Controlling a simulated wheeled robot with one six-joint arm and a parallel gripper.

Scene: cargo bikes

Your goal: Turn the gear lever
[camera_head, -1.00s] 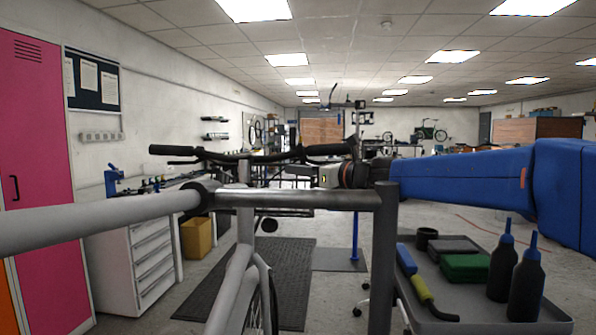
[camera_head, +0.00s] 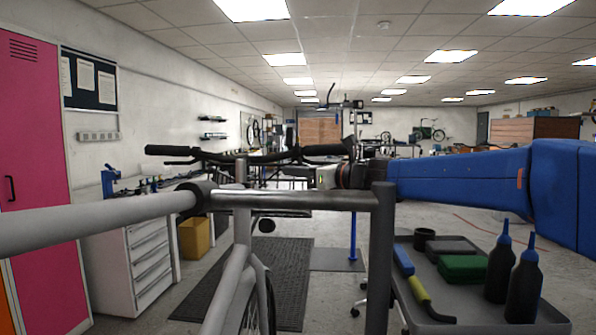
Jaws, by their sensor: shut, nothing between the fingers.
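A bike's dark handlebar (camera_head: 250,158) runs across the middle of the view, with a black grip (camera_head: 167,150) on the left and another black grip (camera_head: 324,150) on the right. Dark brake and control parts sit beside the grips; I cannot pick out the gear lever among them. My blue arm comes in from the right, and my gripper (camera_head: 318,176) is at its end, just below the right grip. Its fingers are small and partly lost against the handlebar parts, and they hold nothing. I cannot tell whether they touch the bike.
A grey tube frame (camera_head: 290,201) stands in front of the handlebar, below my gripper. A grey tray (camera_head: 450,325) at lower right holds dark bottles (camera_head: 525,288), a green box (camera_head: 464,269) and a yellow-ended tool (camera_head: 419,290). A white drawer cabinet (camera_head: 115,275) stands at left.

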